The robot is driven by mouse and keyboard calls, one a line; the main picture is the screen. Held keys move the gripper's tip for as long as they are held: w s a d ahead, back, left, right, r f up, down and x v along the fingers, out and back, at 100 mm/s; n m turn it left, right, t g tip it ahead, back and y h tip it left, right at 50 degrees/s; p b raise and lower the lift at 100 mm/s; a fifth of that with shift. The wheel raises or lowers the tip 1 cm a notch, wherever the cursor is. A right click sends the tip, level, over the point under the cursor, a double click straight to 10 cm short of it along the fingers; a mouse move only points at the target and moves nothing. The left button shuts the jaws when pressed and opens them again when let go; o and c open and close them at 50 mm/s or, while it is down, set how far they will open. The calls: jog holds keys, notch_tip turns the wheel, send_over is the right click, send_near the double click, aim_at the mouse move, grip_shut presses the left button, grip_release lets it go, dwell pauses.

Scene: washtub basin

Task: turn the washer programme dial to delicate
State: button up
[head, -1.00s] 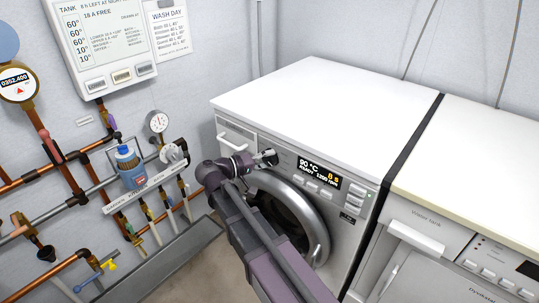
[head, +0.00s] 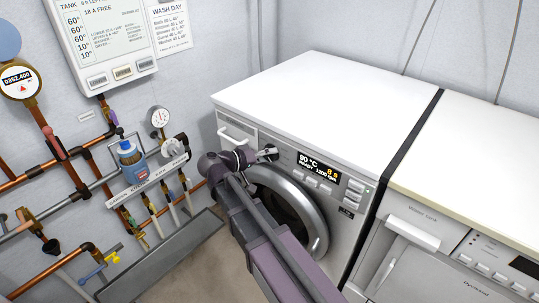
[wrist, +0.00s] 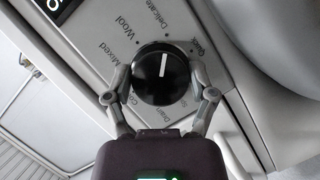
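The programme dial (wrist: 160,75) is a round black knob with a white pointer line, on the washer's light front panel. In the wrist view the line points almost straight up, towards the side with the Delicate and Quick labels; I cannot tell exactly which mark it meets. Wool and Mixed stand to the upper left. My gripper (wrist: 160,74) has one finger on each side of the dial, and both tips look closed against its rim. In the head view my gripper (head: 267,154) is at the panel, left of the washer's display (head: 319,171), and partly hides the dial.
The washer's round door (head: 318,225) is below the panel, behind my arm. A second white machine (head: 455,225) stands to the right. Copper pipes, valves and a pressure gauge (head: 161,116) fill the wall at left. The washer's top (head: 330,95) is clear.

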aim_at(348, 159)
jog(key=shift+o, duration=1)
jog(key=shift+w, duration=0.1)
jog(key=shift+a+r, duration=0.1)
jog(key=shift+s+a+r+y+p, duration=0.45)
jog(key=shift+a+p, duration=0.15)
jog(key=shift+p, duration=0.3)
jog(key=s+a+r+m+g+y+p, duration=0.2)
jog(key=s+r+y+p, duration=0.3)
jog(key=p, duration=0.6)
jog(key=s+d+r+g+y+p, duration=0.2)
jog(key=d+p, duration=0.3)
jog(key=d, duration=0.3)
jog(key=s+d+r+n+g+y+p, duration=0.1)
jog(key=s+d+r+g+y+p, duration=0.1)
jog(key=d+p, duration=0.3)
jog(key=s+d+r+g+y+p, duration=0.2)
jog(key=d+p, duration=0.4)
jog(key=d, duration=0.4)
jog(key=shift+s+d+r+n+y, duration=0.2)
jog(key=shift+s+r+y, duration=0.15)
jog(key=shift+r, duration=0.2)
jog(key=shift+s+d+r+n+y, duration=0.2)
jog(key=shift+s+r, duration=0.1)
jog(key=shift+r, duration=0.2)
